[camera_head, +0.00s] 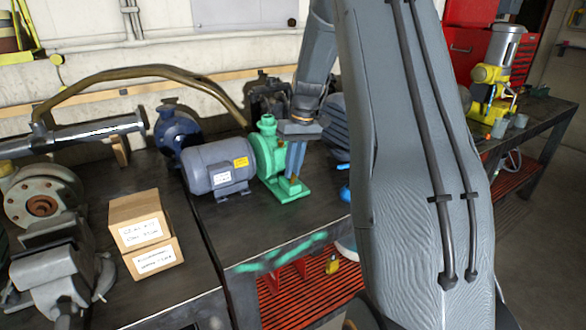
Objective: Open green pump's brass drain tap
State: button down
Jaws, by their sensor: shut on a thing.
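The green pump (265,152) stands on the dark bench in the middle of the view, joined to a grey motor (216,168) on its left. My gripper (292,176) points down at the front right of the pump, low over its green foot. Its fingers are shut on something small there. A brass-coloured bit shows at the fingertips, which fits the brass drain tap (293,179). The fingers hide most of it, and I cannot tell which way its handle is turned.
Two labelled cardboard boxes (147,245) and a vise (62,265) are at the left. A blue pump (177,128) and a curved brass pipe (150,72) lie behind. My arm covers the right middle. The bench front before the pump is clear.

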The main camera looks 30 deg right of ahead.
jog(key=shift+w, duration=0.1)
dwell(0.3)
jog(key=c, duration=1.8)
grip_release()
jog(key=shift+a, duration=0.15)
jog(key=shift+d+r, duration=0.2)
jog(key=shift+r, duration=0.05)
jog(key=r, duration=0.2)
jog(key=d+r+b, duration=0.1)
jog(key=r, duration=0.1)
jog(key=r+b, duration=0.1)
jog(key=r, duration=0.2)
jog(key=shift+d+r, duration=0.1)
jog(key=shift+d, duration=0.05)
